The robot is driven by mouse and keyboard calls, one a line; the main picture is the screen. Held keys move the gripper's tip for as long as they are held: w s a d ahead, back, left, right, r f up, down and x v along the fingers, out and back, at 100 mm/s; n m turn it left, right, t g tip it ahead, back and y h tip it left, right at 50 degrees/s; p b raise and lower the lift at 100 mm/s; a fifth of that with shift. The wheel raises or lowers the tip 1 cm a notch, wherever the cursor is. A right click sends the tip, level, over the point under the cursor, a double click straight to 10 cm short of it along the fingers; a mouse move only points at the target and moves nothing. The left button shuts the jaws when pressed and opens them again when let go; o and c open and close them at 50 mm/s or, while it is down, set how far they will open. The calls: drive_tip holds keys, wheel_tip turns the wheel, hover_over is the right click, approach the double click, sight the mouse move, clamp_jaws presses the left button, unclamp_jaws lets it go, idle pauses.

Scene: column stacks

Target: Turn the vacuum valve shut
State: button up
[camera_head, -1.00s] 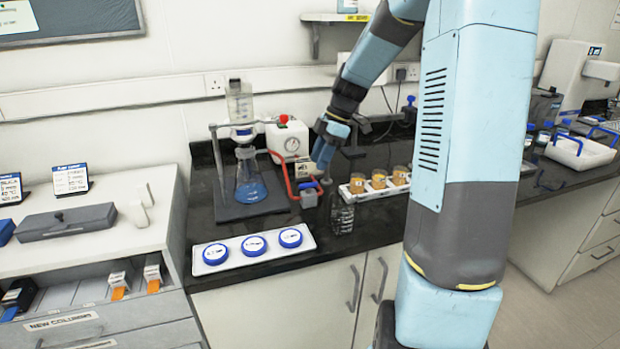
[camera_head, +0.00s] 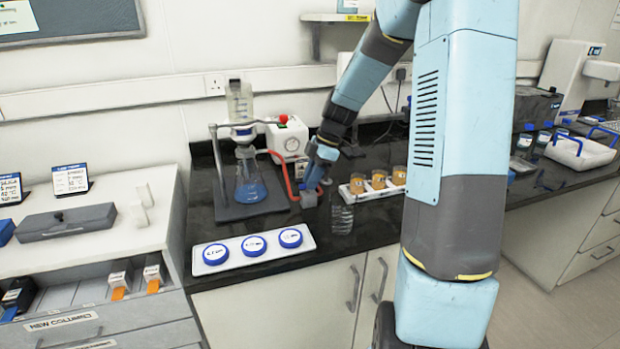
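A small grey valve block (camera_head: 309,198) sits at the lower end of the red vacuum hose (camera_head: 284,180) on the black bench. My gripper (camera_head: 313,184) points down right at the top of this block and hides most of it, including any handle. Contact and finger opening are too small to make out. The white vacuum pump (camera_head: 290,139), with a round gauge and a red knob on top, stands behind. A glass flask with blue liquid (camera_head: 250,185) stands left of the hose under a filter funnel (camera_head: 240,105).
A white rack with orange-filled jars (camera_head: 379,180) is further right. A white tray with several blue-lidded items (camera_head: 252,246) lies at the bench's front edge.

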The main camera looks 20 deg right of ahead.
clamp_jaws()
drive_tip(key=shift+a, duration=0.15)
drive_tip(key=shift+m, duration=0.3)
drive_tip(key=shift+s+d+m+t, duration=0.1)
drive_tip(key=shift+d+m+t, duration=0.15)
drive_tip(key=shift+m, duration=0.25)
drive_tip(key=m, duration=0.2)
drive_tip(key=m+t, duration=0.1)
drive_tip(key=m, duration=0.1)
drive_tip(key=m+t+h, duration=0.1)
drive_tip(key=m, duration=0.1)
drive_tip(key=shift+s+a, duration=0.1)
drive_tip(key=shift+s, duration=0.15)
drive_tip(key=m, duration=0.1)
drive_tip(key=m+t+h, duration=0.1)
drive_tip(key=m, duration=0.3)
drive_tip(key=shift+s+a+t, duration=0.15)
drive_tip(key=shift+a+t, duration=0.1)
drive_tip(key=shift+a+m+h, duration=0.1)
drive_tip(key=shift+m+h, duration=0.45)
drive_tip(key=shift+m, duration=0.65)
drive_tip(key=shift+a+m+h, duration=0.1)
drive_tip(key=shift+m+h, duration=0.45)
drive_tip(key=shift+m, duration=0.65)
drive_tip(key=shift+s+m, duration=0.1)
drive_tip(key=shift+m, duration=0.3)
